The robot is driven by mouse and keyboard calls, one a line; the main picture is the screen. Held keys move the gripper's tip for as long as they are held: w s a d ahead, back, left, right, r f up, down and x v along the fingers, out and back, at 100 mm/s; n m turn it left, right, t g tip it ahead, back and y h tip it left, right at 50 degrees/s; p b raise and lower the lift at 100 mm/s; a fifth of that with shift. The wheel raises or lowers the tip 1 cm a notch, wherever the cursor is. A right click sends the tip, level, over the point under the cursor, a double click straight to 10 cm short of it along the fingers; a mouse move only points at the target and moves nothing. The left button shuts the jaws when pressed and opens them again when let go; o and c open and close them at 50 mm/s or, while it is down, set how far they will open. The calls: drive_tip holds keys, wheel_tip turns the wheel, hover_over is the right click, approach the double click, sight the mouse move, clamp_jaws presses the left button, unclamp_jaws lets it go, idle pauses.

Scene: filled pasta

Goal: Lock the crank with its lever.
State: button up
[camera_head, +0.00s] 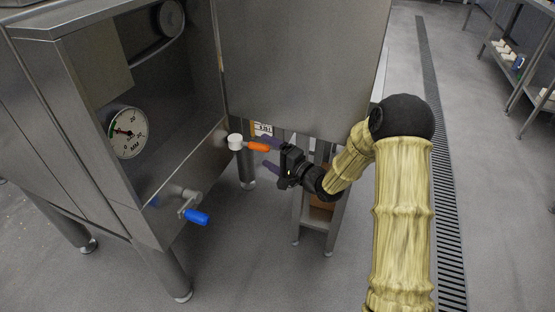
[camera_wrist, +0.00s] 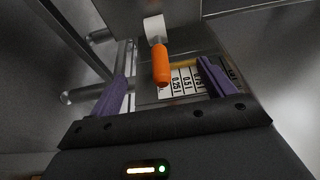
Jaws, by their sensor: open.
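An orange-handled lever (camera_head: 257,147) with a white round hub (camera_head: 235,142) sticks out from the right side of the steel machine. In the wrist view the orange handle (camera_wrist: 162,65) hangs between my two purple fingers, with clear gaps on both sides. My gripper (camera_head: 268,157) is open and empty, just right of the orange handle tip. A blue-handled lever (camera_head: 196,216) on a metal shaft sits lower on the machine's front. I cannot tell from the frames which part is the crank. My gripper appears apart from both levers.
A round gauge marked MM (camera_head: 128,133) is on the machine front (camera_head: 185,150). A large steel panel (camera_head: 300,65) hangs above my gripper. A label with volume marks (camera_wrist: 187,82) lies behind the orange handle. A small stand (camera_head: 318,215) is below my gripper. Open floor lies in front.

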sight(259, 147)
drive_tip(key=shift+p+x, duration=0.45)
drive_tip(key=shift+x, duration=1.8)
drive_tip(key=shift+c, duration=0.2)
drive_tip(key=shift+s, duration=0.1)
drive_tip(key=c, duration=1.6)
